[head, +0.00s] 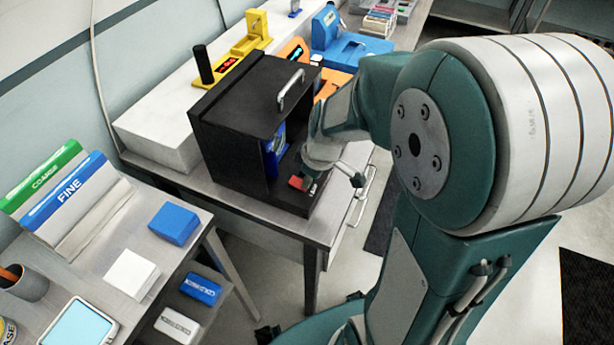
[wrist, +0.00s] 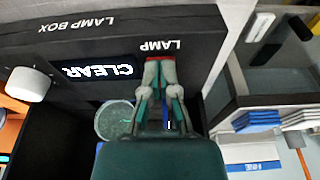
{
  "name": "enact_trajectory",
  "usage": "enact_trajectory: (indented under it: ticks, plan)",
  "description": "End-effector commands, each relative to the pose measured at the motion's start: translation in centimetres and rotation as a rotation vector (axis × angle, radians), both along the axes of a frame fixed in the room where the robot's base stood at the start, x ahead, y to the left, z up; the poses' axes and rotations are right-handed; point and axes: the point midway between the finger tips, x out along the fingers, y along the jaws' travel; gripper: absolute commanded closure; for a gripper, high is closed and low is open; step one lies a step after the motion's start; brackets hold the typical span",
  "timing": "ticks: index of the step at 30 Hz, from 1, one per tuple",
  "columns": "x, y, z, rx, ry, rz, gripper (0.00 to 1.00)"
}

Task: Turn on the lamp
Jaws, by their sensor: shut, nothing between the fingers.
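The black lamp box (head: 235,110) stands on a grey table with its open side facing my arm. In the wrist view its front panel (wrist: 100,30) reads "LAMP BOX" and "LAMP", with a lit display (wrist: 97,71) reading "CLEAR". A red switch (head: 297,183) sits by the "LAMP" label; it also shows in the wrist view (wrist: 166,60). My gripper (wrist: 160,88) is shut and empty, its fingertips right at the red switch. I cannot tell whether they touch it. In the head view my wrist partly hides the box's opening.
A white knob (wrist: 28,85) is on the same panel. A blue object (head: 274,150) and a round clear dish (wrist: 115,120) are by the box's opening. A silver handle (head: 291,90) tops the box. A side table with COARSE and FINE bins (head: 65,185) stands at left.

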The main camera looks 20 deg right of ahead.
Motion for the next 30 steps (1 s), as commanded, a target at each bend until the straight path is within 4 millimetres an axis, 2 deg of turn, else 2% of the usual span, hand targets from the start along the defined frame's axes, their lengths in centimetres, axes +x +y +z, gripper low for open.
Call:
enact_trajectory:
  ticks: [30]
  plan:
    - [0.2, 0.1, 2.0, -0.001, -0.002, 0.001, 1.0]
